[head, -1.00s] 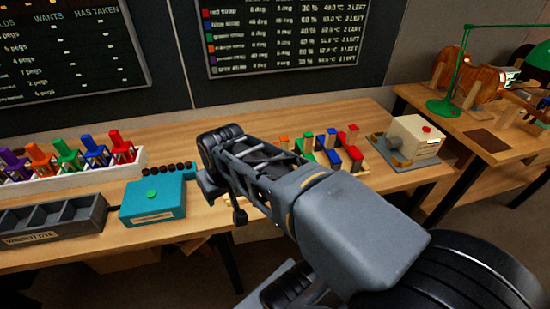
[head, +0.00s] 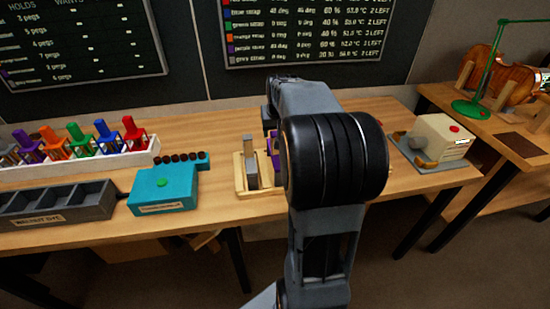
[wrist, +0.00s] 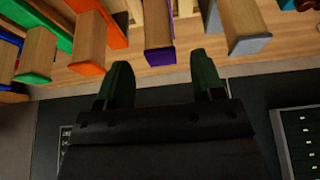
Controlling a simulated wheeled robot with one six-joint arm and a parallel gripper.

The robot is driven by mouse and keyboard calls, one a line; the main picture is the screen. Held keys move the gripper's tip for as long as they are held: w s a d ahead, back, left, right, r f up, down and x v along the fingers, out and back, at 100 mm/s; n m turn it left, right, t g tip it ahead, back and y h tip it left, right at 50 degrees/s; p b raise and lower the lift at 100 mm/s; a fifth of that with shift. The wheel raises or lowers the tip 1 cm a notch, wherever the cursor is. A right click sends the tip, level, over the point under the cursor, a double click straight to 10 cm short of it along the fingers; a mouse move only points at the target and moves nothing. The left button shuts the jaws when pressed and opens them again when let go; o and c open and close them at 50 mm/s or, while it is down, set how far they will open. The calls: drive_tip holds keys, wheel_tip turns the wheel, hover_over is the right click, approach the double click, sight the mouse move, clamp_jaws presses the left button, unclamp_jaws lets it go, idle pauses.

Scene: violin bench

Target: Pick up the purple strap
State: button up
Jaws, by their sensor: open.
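The purple strap (wrist: 160,57) is in the wrist view, wrapped on a wooden block at the top middle, between the lines of my two fingers. In the head view, only a bit of purple (head: 274,146) shows beside my arm. My gripper (wrist: 162,78) is open and empty. Its fingertips point toward the purple strap's block, with a gap between. In the head view my arm hides the gripper and most of the strap rack.
An orange strap (wrist: 88,52) and a grey strap (wrist: 250,44) flank the purple one on their own blocks. A teal box (head: 162,190), a dark compartment tray (head: 60,210) and a cream machine (head: 440,138) stand on the bench.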

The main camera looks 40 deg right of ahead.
sight(275, 135)
drive_tip(key=shift+x, duration=3.05)
drive_tip(key=shift+w, duration=0.1)
clamp_jaws()
drive_tip(key=shift+r, duration=0.1)
